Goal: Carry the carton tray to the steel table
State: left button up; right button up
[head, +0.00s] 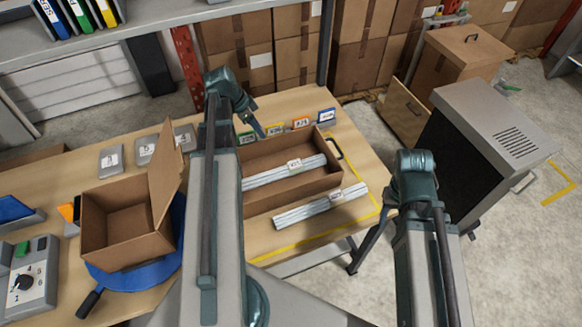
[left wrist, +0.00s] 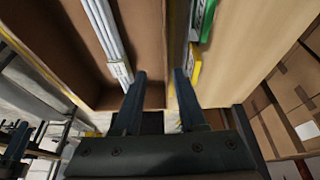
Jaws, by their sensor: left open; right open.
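The carton tray (head: 300,191) is an open brown box on the wooden table, with pale metal rails (head: 284,173) lying in it and a dark handle (head: 333,148) at its right end. My left gripper (head: 258,128) is open at the tray's back side. In the left wrist view its fingers (left wrist: 159,78) are on either side of the tray's long wall (left wrist: 150,45), one toward the inside and one toward the colored cards; contact cannot be told. My right arm is at the right, but its gripper does not show. I cannot identify a steel table.
More rails (head: 320,206) lie before the tray. Colored label cards (head: 301,122) stand behind it. An open carton (head: 128,222) sits on a blue round base (head: 105,280) at left. A grey cabinet (head: 490,145) stands at right, with clear floor nearby.

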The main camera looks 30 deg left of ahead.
aim_at(268, 139)
pick_arm(q)
jog(key=shift+w+a+r, duration=0.1)
jog(key=shift+w+a, duration=0.1)
jog(key=shift+a, duration=0.25)
jog(key=shift+d+f, duration=0.1)
jog(key=shift+f, duration=0.1)
jog(key=b+x, duration=0.7)
jog(key=shift+w+f, duration=0.1)
jog(key=shift+f, duration=0.25)
jog(key=shift+w+d+f+b, duration=0.15)
jog(key=shift+w+f+b, duration=0.05)
jog(key=shift+b, duration=0.3)
jog(key=shift+f, duration=0.1)
jog(key=b+x, duration=0.4)
jog(key=x, duration=0.1)
jog(key=shift+w+b, duration=0.1)
jog(key=shift+b, duration=0.3)
grip_shut()
